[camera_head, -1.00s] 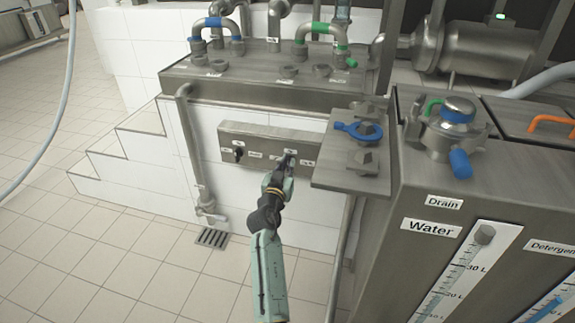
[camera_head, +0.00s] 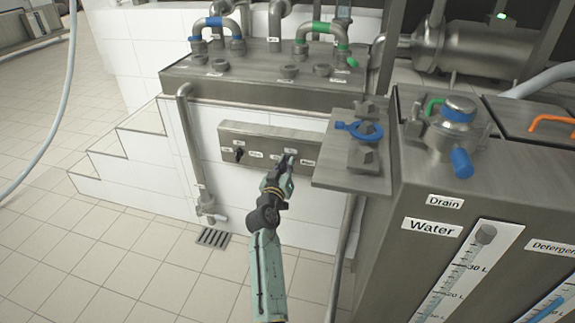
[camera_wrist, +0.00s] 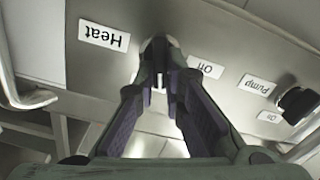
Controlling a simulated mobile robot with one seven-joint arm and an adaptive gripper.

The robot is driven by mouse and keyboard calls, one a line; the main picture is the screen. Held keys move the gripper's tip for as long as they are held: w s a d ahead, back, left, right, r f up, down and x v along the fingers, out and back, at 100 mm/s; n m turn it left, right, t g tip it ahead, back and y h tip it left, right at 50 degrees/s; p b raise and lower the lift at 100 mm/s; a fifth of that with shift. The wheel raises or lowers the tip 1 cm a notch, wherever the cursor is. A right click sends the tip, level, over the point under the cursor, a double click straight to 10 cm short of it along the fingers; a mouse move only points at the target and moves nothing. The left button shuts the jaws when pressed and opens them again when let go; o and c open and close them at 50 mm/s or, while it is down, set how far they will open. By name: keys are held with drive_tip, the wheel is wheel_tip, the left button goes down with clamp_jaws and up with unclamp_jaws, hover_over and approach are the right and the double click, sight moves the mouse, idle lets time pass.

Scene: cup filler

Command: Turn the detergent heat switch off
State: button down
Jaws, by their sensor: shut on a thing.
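The grey control panel (camera_head: 265,147) is on the white tiled wall below the metal ledge. My gripper (camera_head: 287,163) reaches up to its right part. In the wrist view the picture is upside down, and a label reading Heat (camera_wrist: 104,35) sits left of my fingertips (camera_wrist: 159,72). My fingers are shut on the heat switch at the panel face and hide most of it, so its setting cannot be read. A small label (camera_wrist: 207,69) is right of the fingertips.
A black pump switch (camera_wrist: 298,102) stands beside the Pump label (camera_wrist: 257,86); it also shows at the panel's left (camera_head: 239,155). A vertical pipe (camera_head: 190,145) is at the left.

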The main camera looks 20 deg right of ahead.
drive_tip(key=shift+w+a+f+n+p, duration=0.15)
drive_tip(key=shift+n+p, duration=0.35)
drive_tip(key=shift+n, duration=1.85)
drive_tip(key=shift+a+f+n+p, duration=0.1)
drive_tip(key=shift+n+p, duration=0.4)
drive_tip(key=shift+n, duration=1.9)
drive_tip(key=shift+w+a+f+n+p, duration=0.15)
drive_tip(key=shift+n+p, duration=0.35)
drive_tip(key=shift+n, duration=1.85)
drive_tip(key=c, duration=1.7)
unclamp_jaws()
drive_tip(key=shift+f, duration=0.1)
drive_tip(key=v, duration=1.2)
